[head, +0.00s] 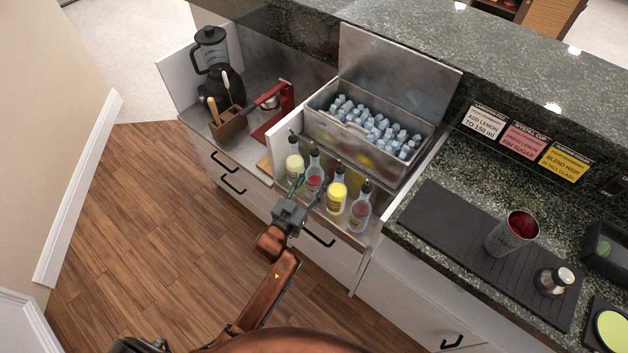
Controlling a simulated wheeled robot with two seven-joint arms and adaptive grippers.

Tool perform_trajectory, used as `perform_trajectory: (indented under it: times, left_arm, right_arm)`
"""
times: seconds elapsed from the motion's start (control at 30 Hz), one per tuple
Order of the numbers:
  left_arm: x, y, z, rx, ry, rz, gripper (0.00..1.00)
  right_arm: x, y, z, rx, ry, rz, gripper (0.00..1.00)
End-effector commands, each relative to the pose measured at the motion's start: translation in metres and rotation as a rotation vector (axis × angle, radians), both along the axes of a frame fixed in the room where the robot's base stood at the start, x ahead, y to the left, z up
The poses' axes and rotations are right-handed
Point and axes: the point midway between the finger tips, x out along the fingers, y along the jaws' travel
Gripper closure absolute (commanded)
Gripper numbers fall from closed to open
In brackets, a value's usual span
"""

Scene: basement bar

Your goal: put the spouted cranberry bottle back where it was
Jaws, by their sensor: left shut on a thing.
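The spouted cranberry bottle (314,183), clear with red in its lower part and a dark spout, stands upright in the row of bottles in front of the ice bin. It is second from the left. My left gripper (310,192) reaches it from the front and is shut on it; its fingers hide part of the bottle's lower body. Whether the bottle's base touches the rail is hidden. My right gripper is not in view.
A pale yellow bottle (294,167) stands close on its left, a bright yellow bottle (337,195) and a reddish one (359,213) on its right. The ice bin (322,122) is behind. A shaker tin (508,236) stands on the black mat (440,215) at right.

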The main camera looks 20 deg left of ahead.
Motion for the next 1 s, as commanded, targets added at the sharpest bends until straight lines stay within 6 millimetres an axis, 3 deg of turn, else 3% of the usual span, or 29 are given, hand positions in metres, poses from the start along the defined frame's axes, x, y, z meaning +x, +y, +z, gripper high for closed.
perform_trajectory:
  times: [0.07, 0.1, 0.17, 0.57, 1.0]
  left_arm:
    - [0.0, 0.0, -0.001, -0.001, -0.003, 0.0, 1.0]
    - [0.0, 0.0, -0.002, 0.0, 0.0, 0.0, 0.56]
    - [0.0, 0.0, -0.002, 0.0, 0.001, 0.0, 0.52]
    - [-0.006, 0.001, 0.0, 0.0, 0.003, 0.001, 0.51]
    - [-0.089, 0.018, 0.002, 0.001, 0.003, 0.002, 0.51]
  right_arm:
    - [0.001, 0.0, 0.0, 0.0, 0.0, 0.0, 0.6]
    - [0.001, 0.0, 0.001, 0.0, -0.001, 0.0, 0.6]
    - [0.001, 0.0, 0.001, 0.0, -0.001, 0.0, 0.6]
    - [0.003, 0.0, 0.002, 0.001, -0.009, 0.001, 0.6]
    - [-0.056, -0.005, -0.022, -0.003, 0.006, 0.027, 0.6]
